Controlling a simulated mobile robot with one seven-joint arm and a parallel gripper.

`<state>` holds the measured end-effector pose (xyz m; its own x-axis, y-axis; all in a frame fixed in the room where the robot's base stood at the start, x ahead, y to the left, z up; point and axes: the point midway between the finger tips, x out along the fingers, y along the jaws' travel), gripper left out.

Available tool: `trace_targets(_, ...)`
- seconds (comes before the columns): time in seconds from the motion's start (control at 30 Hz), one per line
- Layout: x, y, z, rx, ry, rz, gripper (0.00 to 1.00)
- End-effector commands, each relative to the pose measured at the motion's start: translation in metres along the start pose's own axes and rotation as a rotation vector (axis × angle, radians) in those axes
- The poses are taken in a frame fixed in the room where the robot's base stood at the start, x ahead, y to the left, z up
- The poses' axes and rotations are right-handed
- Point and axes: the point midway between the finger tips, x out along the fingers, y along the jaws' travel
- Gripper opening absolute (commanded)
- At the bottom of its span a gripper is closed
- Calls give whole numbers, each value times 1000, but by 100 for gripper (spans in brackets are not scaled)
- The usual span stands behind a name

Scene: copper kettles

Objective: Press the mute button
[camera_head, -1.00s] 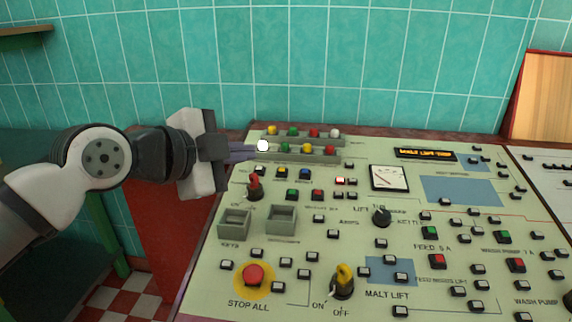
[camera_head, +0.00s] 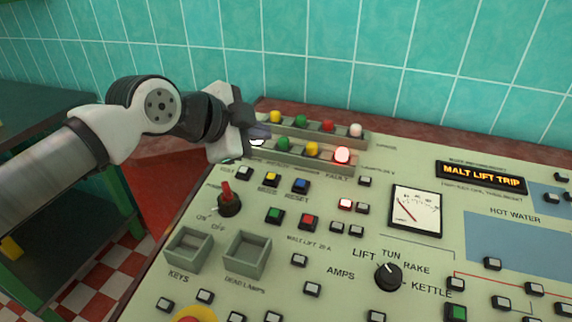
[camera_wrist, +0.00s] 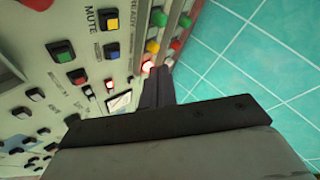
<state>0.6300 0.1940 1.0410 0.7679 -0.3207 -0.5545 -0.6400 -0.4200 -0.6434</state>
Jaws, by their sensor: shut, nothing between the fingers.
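The mute button is a small square yellow button (camera_head: 270,180) with its label below it, left of the blue RESET button (camera_head: 301,186). In the wrist view the yellow button (camera_wrist: 109,19) sits at the top, beside the word MUTE. My gripper (camera_head: 266,137) is shut and empty, its fingertips over the left end of the lamp rows, behind and above the yellow button and apart from it. In the wrist view its fingers (camera_wrist: 157,84) point up the picture, to the right of the button. A lamp near the fingertips is mostly hidden.
Two raised rows of lamps stand behind the buttons; the red FAULT lamp (camera_head: 342,155) glows. A red-handled switch (camera_head: 228,200), green button (camera_head: 275,215) and red button (camera_head: 308,221) lie nearer. A teal tiled wall (camera_head: 330,60) rises behind the panel.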

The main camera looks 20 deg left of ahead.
Motion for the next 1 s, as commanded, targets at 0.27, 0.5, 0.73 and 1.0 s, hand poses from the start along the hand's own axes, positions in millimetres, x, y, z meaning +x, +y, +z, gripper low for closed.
trace_targets(0.27,0,0,0,0,1,0,0)
trace_targets(0.5,3,2,2,1,1,0,0)
trace_targets(0.73,17,14,12,-1,2,1,0)
trace_targets(1.0,44,34,32,1,2,1,0)
